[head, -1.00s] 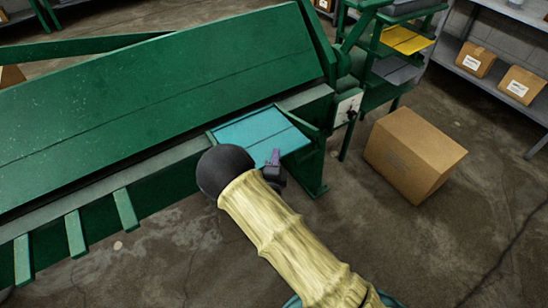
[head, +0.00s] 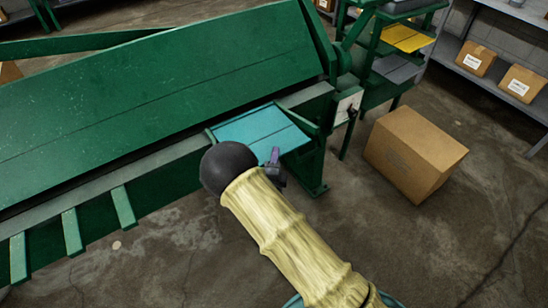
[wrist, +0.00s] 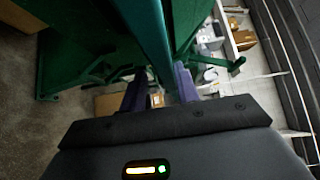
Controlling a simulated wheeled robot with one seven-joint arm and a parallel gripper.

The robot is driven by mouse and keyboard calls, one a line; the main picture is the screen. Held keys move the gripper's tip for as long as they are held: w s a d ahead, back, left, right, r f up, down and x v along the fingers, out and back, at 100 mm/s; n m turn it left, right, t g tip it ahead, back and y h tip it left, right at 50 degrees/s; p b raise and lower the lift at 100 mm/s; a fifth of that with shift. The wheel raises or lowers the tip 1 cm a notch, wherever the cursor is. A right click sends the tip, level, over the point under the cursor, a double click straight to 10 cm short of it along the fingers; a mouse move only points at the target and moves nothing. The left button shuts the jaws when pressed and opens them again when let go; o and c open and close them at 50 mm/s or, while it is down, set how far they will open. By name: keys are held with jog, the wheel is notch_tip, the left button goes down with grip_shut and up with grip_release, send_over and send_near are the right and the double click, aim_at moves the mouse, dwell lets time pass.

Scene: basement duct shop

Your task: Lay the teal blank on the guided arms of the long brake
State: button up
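The teal blank (head: 258,130) is a flat sheet lying at the right end of the long green brake (head: 160,80), inside the raised green edges of the guided arms (head: 304,151). My arm hides part of its near edge. My gripper (head: 274,158) is at the near side of the blank, with one purple finger showing there. In the wrist view my two purple fingers (wrist: 161,88) stand apart, with a teal-green edge between and beyond them. I cannot tell whether the fingers touch it.
A cardboard box (head: 412,152) stands on the floor right of the brake. A green rack (head: 385,50) with yellow and grey sheets is behind it. Shelves with boxes (head: 475,58) line the back right. Bare supports (head: 122,207) project at left. The floor in front is clear.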

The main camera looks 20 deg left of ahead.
jog(key=shift+r, duration=0.1)
jog(key=shift+r+p, duration=0.85)
jog(key=shift+p, duration=0.15)
jog(key=s+d+b, duration=0.1)
jog(key=s+b, duration=0.2)
jog(key=s, duration=0.8)
jog(key=shift+s+d+f, duration=0.25)
jog(key=shift+s+d, duration=0.15)
jog(key=shift+w, duration=0.1)
